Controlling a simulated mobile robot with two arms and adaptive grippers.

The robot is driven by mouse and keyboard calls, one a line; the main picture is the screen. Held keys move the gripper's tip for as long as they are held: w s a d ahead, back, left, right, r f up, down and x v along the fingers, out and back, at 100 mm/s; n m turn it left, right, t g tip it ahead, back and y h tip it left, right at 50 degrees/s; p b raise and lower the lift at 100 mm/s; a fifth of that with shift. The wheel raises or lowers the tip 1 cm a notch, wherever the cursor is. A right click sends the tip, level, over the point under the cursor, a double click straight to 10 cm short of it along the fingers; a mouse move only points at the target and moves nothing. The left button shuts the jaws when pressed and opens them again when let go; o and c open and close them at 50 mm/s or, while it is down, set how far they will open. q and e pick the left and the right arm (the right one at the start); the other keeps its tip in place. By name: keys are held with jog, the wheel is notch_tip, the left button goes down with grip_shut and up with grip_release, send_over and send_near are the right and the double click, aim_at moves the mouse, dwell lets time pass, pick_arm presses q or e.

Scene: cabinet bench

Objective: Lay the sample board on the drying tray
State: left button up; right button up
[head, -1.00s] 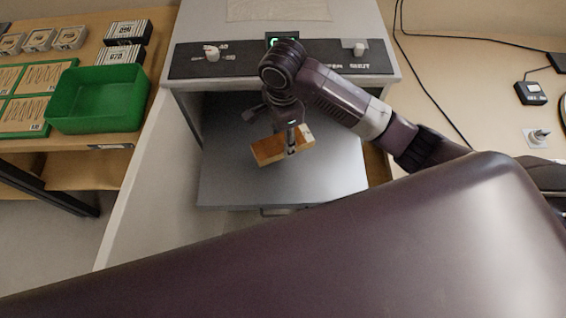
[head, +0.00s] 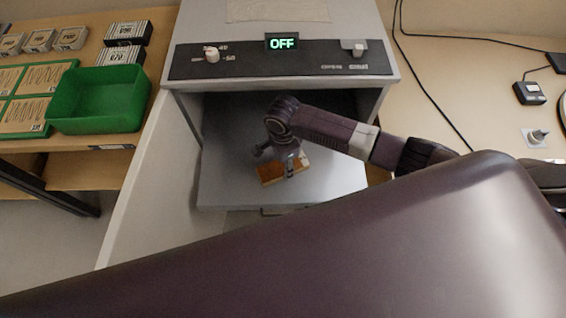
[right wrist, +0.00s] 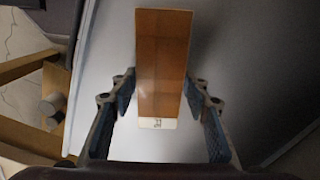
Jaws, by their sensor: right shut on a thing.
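The sample board (head: 270,176) is a small brown-orange board with a pale end. My right gripper (head: 290,168) is shut on it, over the drying tray (head: 225,187). The tray is a flat grey plate that reaches out of the cabinet's opening. In the right wrist view the board (right wrist: 163,60) lies between the two fingers of my right gripper (right wrist: 163,92), its pale marked end towards me. The grey tray (right wrist: 235,75) shows beneath. The board is at or close above the tray; I cannot tell whether it touches. My left gripper is not in view.
The cabinet's front panel (head: 190,62) has a knob (head: 211,55), a lit OFF display (head: 282,43) and a switch (head: 354,46). A shelf on the left holds a green bin (head: 97,100), framed boards and boxes. The tray's front part is bare.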

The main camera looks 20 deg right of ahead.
aim_at(283, 166)
jog(key=shift+f, duration=0.1)
jog(key=o, duration=1.2)
jog(key=shift+o, duration=0.2)
notch_tip(283, 166, up, 12)
